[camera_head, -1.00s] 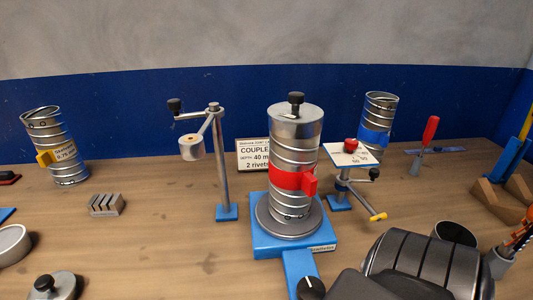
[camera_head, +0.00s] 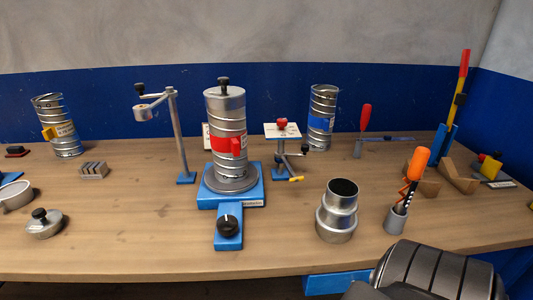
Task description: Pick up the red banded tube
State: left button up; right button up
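The red banded tube (camera_head: 226,122) is a ribbed silver metal cylinder standing upright, with a red band (camera_head: 229,145) and a red tab around its middle. A black knob tops it. It stands on a round grey plate on a blue base (camera_head: 231,198) with a black dial at the front. A dark, ribbed rounded part, seemingly of my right arm (camera_head: 435,272), shows at the bottom right. No gripper fingers are visible, and neither gripper is in view.
A yellow-tagged tube (camera_head: 67,135) stands at left, and a blue-banded tube (camera_head: 322,112) at the back. A swing-arm stand (camera_head: 180,140) and a small table stand (camera_head: 283,130) flank the red banded tube. A stepped metal sleeve (camera_head: 337,215) and a tool cup (camera_head: 396,218) stand front right.

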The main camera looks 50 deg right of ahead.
aim_at(227, 118)
jog(key=k, duration=2.1)
jog(key=z, duration=1.45)
jog(key=i, duration=1)
